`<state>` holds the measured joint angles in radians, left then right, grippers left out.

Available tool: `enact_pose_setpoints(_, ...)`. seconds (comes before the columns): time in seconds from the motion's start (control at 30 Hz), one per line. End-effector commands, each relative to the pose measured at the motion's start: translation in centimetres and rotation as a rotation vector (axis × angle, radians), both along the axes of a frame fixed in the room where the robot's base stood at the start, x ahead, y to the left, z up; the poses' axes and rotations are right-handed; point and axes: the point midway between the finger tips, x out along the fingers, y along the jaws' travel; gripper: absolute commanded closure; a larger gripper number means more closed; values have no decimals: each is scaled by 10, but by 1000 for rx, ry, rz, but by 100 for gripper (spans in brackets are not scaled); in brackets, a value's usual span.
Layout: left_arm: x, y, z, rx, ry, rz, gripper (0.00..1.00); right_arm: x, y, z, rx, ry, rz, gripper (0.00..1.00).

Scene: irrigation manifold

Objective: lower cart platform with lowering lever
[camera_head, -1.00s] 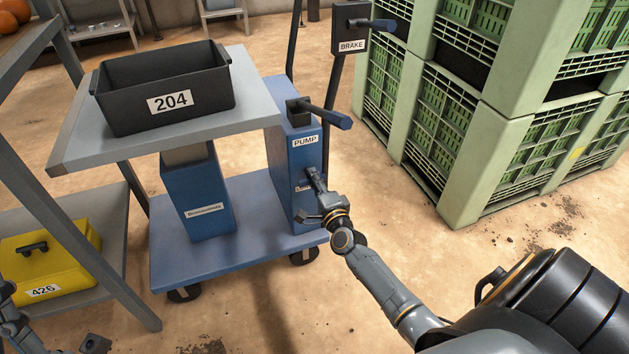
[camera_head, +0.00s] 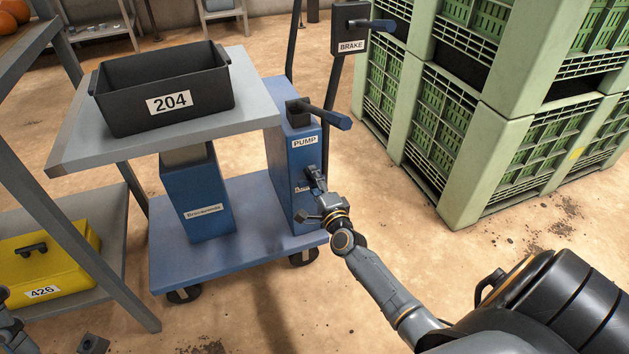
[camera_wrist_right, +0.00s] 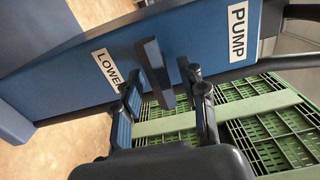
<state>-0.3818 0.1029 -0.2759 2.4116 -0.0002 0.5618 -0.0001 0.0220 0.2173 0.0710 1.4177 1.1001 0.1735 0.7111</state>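The blue cart (camera_head: 200,262) has a grey platform (camera_head: 255,95) raised on a blue column (camera_head: 200,195). The blue pump housing (camera_head: 285,150) stands at its right. The dark lowering lever (camera_wrist_right: 154,70) sticks out beside a label that starts "LOWE" in the right wrist view. My right gripper (camera_wrist_right: 162,80) is open, with one finger on each side of the lever; I see gaps, so it does not look clamped. In the head view my right gripper (camera_head: 318,190) is at the housing's face and hides most of the lever. My left gripper (camera_head: 93,344) shows only partly at the bottom left.
A black bin labelled 204 (camera_head: 165,88) sits on the platform. The pump handle (camera_head: 325,115) juts out above my right gripper, with the brake box (camera_head: 350,40) higher up. Green crates (camera_head: 470,180) stand at right. A shelf with a yellow case (camera_head: 45,265) is at left.

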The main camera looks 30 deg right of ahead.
Motion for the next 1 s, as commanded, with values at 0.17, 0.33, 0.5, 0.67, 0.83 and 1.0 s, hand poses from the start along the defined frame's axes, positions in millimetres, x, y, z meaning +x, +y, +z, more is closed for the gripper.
enact_pose_setpoints(0.17, 0, 0, 0, -1, -1, 1, 100, -4, 1, 0, 0, -1, 0, 58)
enact_pose_setpoints(0.33, 0, 0, 0, -1, -1, 1, 100, -29, 7, -1, 2, 1, 0, 58)
enact_pose_setpoints(0.5, 0, 0, 0, 0, 0, 0, 100, -66, 16, -1, 1, 3, 0, 58)
enact_pose_setpoints(0.67, 0, 0, 0, 0, 0, 0, 100, -95, 23, -1, -1, 2, 0, 58)
enact_pose_setpoints(0.83, 0, 0, 0, 0, 0, 0, 100, -113, 27, 0, 0, 1, 0, 58)
enact_pose_setpoints(1.0, 0, 0, 0, 0, 0, 0, 100, -117, 28, 0, 0, 0, 0, 58)
